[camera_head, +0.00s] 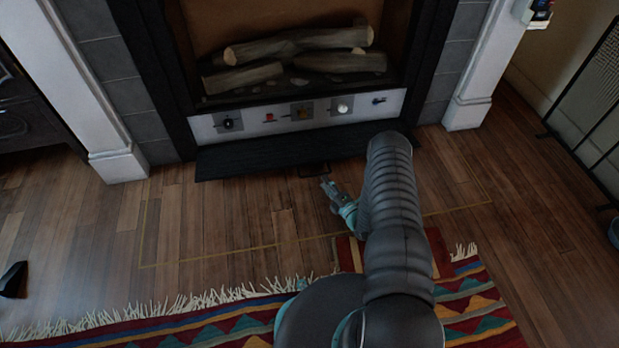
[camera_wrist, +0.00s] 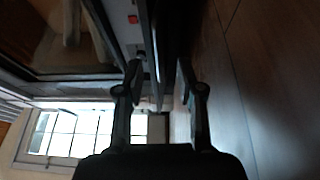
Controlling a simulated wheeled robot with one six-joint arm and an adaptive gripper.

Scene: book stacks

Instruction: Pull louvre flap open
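The louvre flap (camera_head: 285,154) is the long black panel under the fireplace's control strip. It appears tilted out over the floor, but I cannot tell its exact angle. A small dark handle (camera_head: 314,170) shows at its lower front edge. My gripper (camera_head: 325,182) is just in front of this handle, low over the wooden floor. In the wrist view my gripper (camera_wrist: 159,66) has its two fingers apart. The dark flap (camera_wrist: 168,35) lies ahead of them, and a thin bar (camera_wrist: 159,95) shows between them. Contact with the bar is unclear.
Control knobs sit on the white strip (camera_head: 300,113) above the flap, below a firebox with logs (camera_head: 298,47). A fringed rug (camera_head: 200,325) lies in front. A black mesh screen (camera_head: 590,100) stands at right. Floor left of my gripper is clear.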

